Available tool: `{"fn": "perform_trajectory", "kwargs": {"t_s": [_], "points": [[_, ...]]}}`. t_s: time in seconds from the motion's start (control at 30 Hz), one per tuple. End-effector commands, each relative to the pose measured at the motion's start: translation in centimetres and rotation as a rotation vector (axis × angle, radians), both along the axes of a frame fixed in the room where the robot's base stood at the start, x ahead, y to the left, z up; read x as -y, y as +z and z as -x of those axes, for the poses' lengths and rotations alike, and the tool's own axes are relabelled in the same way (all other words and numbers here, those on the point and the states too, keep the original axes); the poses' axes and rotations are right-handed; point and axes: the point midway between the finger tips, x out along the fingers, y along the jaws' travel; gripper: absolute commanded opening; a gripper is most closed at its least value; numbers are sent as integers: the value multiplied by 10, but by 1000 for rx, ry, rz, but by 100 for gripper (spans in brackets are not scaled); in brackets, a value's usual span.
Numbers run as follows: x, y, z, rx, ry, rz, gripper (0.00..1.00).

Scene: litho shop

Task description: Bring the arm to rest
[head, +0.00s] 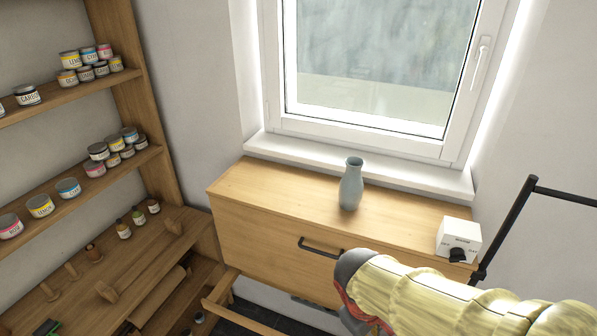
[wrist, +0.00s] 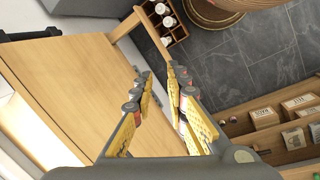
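My arm, in a pale yellow sleeve (head: 430,290), reaches in from the lower right of the head view, in front of the wooden cabinet (head: 265,235). Its grey end joint hangs near the cabinet's black handle; the fingers cannot be made out there. In the wrist view my gripper (wrist: 160,78) has its two fingers with yellow pads apart and nothing between them. A broad wooden surface (wrist: 70,75) lies to the left of the fingers. I cannot tell how far the fingers are from it.
A grey-blue vase (head: 351,186) and a white switch box (head: 458,240) stand on the cabinet. A black rail (head: 515,215) is at the right. Shelves with ink tins (head: 85,80) stand at the left. The wrist view shows a bottle compartment (wrist: 178,32), tiled floor (wrist: 225,60) and boxes (wrist: 264,116).

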Motion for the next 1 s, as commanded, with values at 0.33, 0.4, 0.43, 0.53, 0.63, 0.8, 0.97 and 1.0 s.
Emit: {"fn": "perform_trajectory", "kwargs": {"t_s": [0.33,0.4,0.43,0.53,0.63,0.8,0.97,1.0], "points": [[0,-25,41,242,-449,-351,15],[6,-27,45,299,-482,-383,15],[10,-28,46,323,-491,-390,15],[21,-29,48,394,-518,-403,15],[29,-31,50,435,-539,-408,15],[35,-36,51,447,-557,-405,15],[35,-34,50,446,-557,-405,15],[35,-34,50,446,-557,-405,15]]}}
